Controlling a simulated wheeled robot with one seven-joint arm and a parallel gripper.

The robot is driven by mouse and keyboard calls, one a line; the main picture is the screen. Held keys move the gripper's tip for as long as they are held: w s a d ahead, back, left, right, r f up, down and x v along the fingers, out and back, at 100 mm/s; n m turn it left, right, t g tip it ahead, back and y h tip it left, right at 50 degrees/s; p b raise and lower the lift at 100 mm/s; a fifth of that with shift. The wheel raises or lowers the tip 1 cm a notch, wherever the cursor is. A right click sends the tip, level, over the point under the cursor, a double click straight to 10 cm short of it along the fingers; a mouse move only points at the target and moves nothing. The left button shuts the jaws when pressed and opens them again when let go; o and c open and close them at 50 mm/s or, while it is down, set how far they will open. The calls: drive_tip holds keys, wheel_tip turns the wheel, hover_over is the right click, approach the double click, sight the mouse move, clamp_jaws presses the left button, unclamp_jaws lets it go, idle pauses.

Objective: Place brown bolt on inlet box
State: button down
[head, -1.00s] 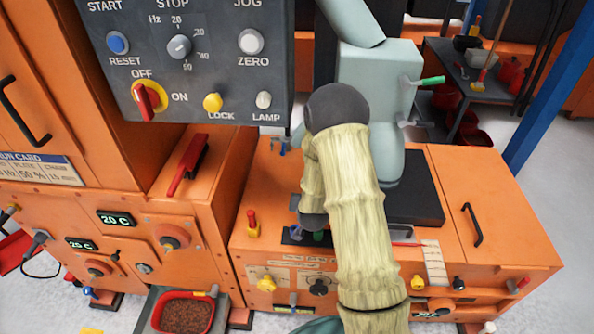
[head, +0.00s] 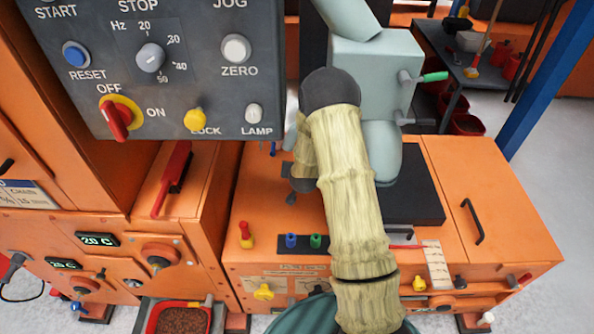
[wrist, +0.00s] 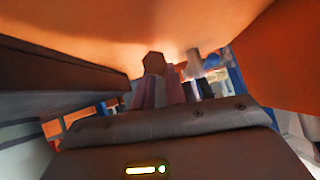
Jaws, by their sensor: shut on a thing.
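In the wrist view, a brown hexagonal bolt head (wrist: 154,62) shows at the tips of my gripper (wrist: 155,82), whose fingers are shut on it. An orange surface spreads close above and beyond it. In the head view my gripper (head: 297,185) is mostly hidden behind my pale, ribbed arm, above the top of the orange cabinet (head: 265,205). A small dark part shows below it; I cannot tell whether it is the bolt. No part is clearly marked as the inlet box, so I cannot tell which one it is.
A dark holder (head: 279,243) with a blue piece (head: 291,241) and a green piece (head: 316,241) lies on the cabinet. A red-and-yellow knob (head: 246,235) stands left of it. The grey control panel (head: 175,65) overhangs at upper left. A pale green machine (head: 375,75) stands behind my arm.

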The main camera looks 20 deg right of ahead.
drive_tip(key=shift+w, duration=0.1)
drive_tip(key=shift+w, duration=0.15)
drive_tip(key=shift+b+x, duration=0.45)
drive_tip(key=shift+x, duration=0.45)
drive_tip(key=shift+s+f+b, duration=0.15)
drive_tip(key=shift+f+b, duration=0.25)
drive_tip(key=shift+f, duration=0.2)
drive_tip(key=shift+s+f+b, duration=0.15)
drive_tip(key=shift+f+b, duration=0.2)
drive_tip(key=shift+f, duration=0.25)
drive_tip(key=shift+f, duration=0.2)
drive_tip(key=c, duration=1.5)
unclamp_jaws()
drive_tip(key=shift+o, duration=0.2)
drive_tip(key=shift+r, duration=0.1)
